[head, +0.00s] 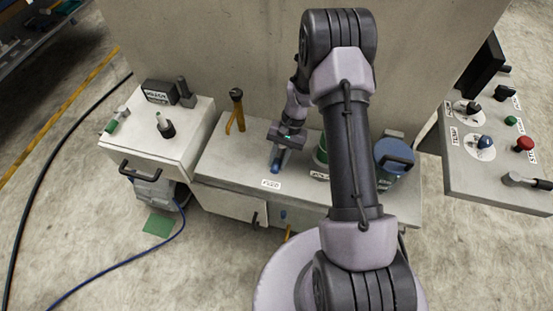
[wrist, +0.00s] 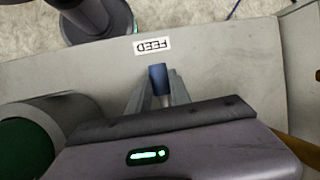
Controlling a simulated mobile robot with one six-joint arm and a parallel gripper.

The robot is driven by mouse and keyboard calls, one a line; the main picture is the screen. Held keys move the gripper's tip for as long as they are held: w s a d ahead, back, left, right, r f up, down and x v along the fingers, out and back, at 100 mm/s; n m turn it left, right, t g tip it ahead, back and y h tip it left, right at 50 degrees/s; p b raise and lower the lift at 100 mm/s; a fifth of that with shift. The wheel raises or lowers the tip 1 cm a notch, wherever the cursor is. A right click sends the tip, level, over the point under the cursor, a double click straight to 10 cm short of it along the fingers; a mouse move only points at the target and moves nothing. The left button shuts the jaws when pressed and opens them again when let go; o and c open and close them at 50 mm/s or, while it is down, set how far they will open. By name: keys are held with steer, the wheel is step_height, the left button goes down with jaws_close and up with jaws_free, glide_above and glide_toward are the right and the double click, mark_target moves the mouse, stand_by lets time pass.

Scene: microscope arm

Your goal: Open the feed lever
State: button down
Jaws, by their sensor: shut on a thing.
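The feed lever has a blue grip (wrist: 158,78) on a metal shaft. In the wrist view its blue end sticks out between the fingers of my gripper (wrist: 157,95), which are shut on it. A white FEED label (wrist: 152,46) lies on the bench top just beyond the lever's end. In the head view the blue lever (head: 275,166) slants toward the FEED label (head: 271,184), with my gripper (head: 281,156) over its upper part. The lever's base is hidden under my gripper.
A green and white container (head: 321,155) and a blue-lidded canister (head: 394,158) stand on the bench to the right. An orange-handled tool (head: 236,110) stands at the left. A control panel (head: 490,150) is at far right, a white cabinet (head: 160,140) at left.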

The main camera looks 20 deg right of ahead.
stand_by(0.3)
steer(key=c, duration=1.2)
jaws_free()
steer(key=p+v, duration=0.3)
steer(key=v, duration=0.9)
steer(key=shift+p, duration=0.35)
